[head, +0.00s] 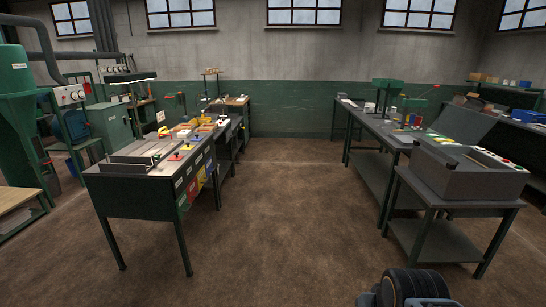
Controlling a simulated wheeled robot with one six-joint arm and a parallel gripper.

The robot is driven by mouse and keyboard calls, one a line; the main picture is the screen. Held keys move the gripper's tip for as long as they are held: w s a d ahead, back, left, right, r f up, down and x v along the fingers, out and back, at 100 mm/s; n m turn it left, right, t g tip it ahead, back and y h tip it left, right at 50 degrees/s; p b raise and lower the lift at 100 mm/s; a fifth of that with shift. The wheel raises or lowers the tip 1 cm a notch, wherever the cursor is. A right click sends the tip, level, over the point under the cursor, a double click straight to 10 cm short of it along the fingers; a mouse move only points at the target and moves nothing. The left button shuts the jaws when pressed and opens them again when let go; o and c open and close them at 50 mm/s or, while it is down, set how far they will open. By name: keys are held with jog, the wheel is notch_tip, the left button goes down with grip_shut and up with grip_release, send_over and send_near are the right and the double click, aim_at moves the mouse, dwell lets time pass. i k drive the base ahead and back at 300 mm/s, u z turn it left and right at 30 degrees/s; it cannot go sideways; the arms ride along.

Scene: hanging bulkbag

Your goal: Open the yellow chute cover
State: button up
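A row of coloured panels hangs on the right side of the long dark bench (145,187) at the left. The fingers of my gripper are out of view; only a dark rounded part of my arm shows at the bottom.
A wide brown floor aisle (290,200) lies clear between the benches. At the right stands a grey machine (465,175) on a green-legged table, with a long workbench (385,130) behind it. A green hopper machine (15,115) stands at the far left.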

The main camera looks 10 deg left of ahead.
aim_at(188, 148)
jog(key=u, duration=0.15)
jog(key=i, duration=2.3)
jog(key=u, duration=0.95)
jog(key=i, duration=2.1)
jog(key=u, duration=1.05)
jog(key=i, duration=0.8)
jog(key=u, duration=0.1)
